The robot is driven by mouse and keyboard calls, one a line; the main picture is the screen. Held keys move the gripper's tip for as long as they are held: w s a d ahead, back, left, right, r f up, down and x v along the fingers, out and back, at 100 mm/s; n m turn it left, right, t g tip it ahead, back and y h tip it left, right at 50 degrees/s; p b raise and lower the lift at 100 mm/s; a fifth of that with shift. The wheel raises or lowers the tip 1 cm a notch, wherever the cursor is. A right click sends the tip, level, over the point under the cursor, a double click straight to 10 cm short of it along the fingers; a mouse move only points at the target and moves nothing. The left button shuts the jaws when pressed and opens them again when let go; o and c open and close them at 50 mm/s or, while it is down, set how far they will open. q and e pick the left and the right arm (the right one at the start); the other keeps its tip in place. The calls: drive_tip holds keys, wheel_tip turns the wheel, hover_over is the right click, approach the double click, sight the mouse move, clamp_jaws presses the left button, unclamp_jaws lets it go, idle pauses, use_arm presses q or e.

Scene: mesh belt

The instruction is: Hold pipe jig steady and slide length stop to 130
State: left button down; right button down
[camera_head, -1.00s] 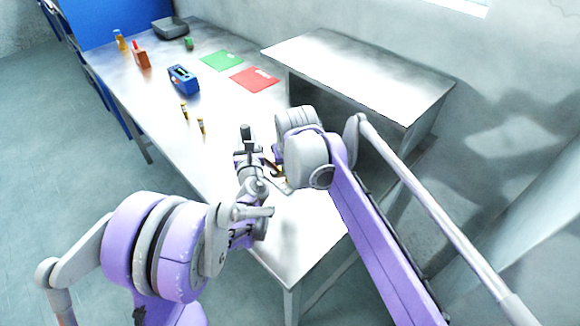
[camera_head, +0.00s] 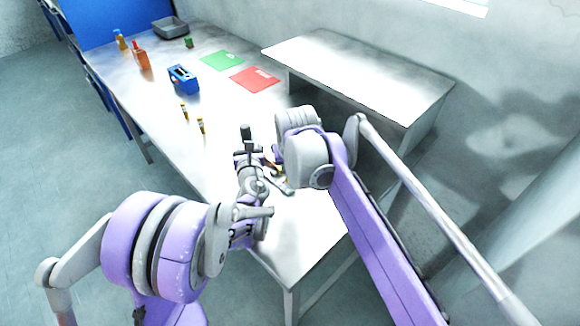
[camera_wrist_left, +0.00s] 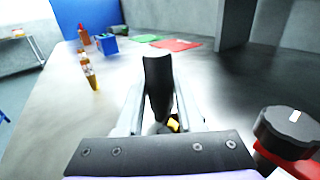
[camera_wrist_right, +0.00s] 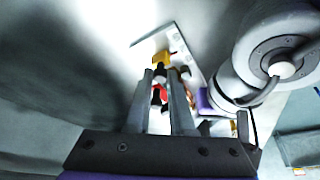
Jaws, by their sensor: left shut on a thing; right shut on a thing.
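My left gripper (camera_wrist_left: 160,108) is shut on an upright black handle (camera_wrist_left: 158,80), which seems to belong to the pipe jig; its top also shows in the head view (camera_head: 246,132). My right gripper (camera_wrist_right: 162,92) is shut on a small red and black piece (camera_wrist_right: 160,94), seemingly the length stop. A yellow block (camera_wrist_right: 161,58) on a pale metal strip (camera_wrist_right: 178,42) lies just beyond its fingertips. A black knob with a white mark (camera_wrist_left: 288,131) sits on a red part at right in the left wrist view. My arms hide most of the jig. No scale reading is legible.
A blue device (camera_head: 183,79), red (camera_head: 254,79) and green (camera_head: 222,60) mats, small yellow-brown pieces (camera_head: 200,126), bottles (camera_head: 141,60) and a grey tray (camera_head: 170,27) are farther along the table. A raised grey shelf (camera_head: 360,72) stands at right. The near table corner is clear.

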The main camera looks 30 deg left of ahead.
drive_tip(key=shift+a, duration=0.1)
idle(0.3)
drive_tip(key=shift+w+a, duration=0.15)
drive_tip(key=shift+a, duration=0.4)
drive_tip(key=shift+w+a, duration=0.15)
drive_tip(key=shift+a, duration=0.4)
drive_tip(key=c, duration=0.8)
unclamp_jaws()
drive_tip(key=shift+d+r, duration=0.1)
drive_tip(key=v, duration=1.1)
drive_tip(key=shift+s+r, duration=0.15)
drive_tip(key=shift+r, duration=0.25)
use_arm(q)
drive_tip(key=shift+c, duration=2.2)
unclamp_jaws()
